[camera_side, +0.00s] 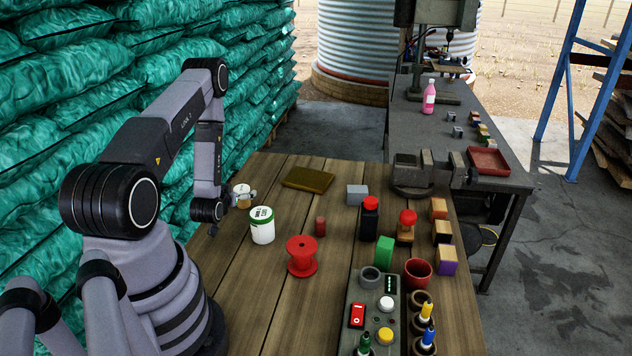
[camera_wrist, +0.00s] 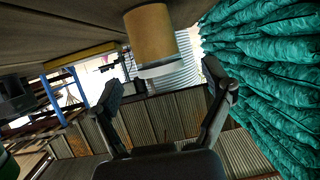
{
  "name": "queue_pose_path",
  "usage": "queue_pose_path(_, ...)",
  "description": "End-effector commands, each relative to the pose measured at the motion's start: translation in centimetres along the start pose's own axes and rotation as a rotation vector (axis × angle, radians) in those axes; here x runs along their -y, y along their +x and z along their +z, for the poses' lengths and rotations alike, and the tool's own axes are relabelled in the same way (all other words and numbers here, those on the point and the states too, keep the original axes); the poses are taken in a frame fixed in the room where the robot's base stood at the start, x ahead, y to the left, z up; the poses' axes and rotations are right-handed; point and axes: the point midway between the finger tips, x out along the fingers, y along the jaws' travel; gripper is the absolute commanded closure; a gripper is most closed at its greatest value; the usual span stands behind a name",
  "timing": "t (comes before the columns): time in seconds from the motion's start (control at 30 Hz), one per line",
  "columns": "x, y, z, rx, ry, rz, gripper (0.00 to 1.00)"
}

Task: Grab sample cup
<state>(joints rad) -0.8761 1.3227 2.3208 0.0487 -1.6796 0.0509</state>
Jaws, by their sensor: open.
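The sample cup (camera_side: 241,188) is a small cup with a white lid and an amber body, standing upright on the wooden table near its left edge. In the wrist view, which is upside down, the cup (camera_wrist: 151,32) hangs from the top with its lid downward. My gripper (camera_side: 241,199) is low over the table at the cup, its fingers level with the cup's side in the side view. In the wrist view my gripper (camera_wrist: 163,76) has its fingers spread apart, with the cup ahead between their lines. I see no finger touching it.
A white tub with a green lid (camera_side: 262,226) stands close to the cup, toward the camera. Teal sacks (camera_side: 60,125) are stacked along the left.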

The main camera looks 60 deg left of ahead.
Motion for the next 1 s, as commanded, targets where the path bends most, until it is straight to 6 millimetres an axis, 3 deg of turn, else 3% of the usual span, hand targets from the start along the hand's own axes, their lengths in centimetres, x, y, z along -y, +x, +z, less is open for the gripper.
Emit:
queue_pose_path(0.2, 0.0, 2.7, -0.1, -0.001, 0.001, 0.000, 0.19)
queue_pose_path(0.47, 0.0, 2.8, 0.0, 0.000, 0.000, 0.000, 0.21)
queue_pose_path(1.0, 0.0, 2.8, -0.1, 0.000, 0.001, 0.000, 0.89)
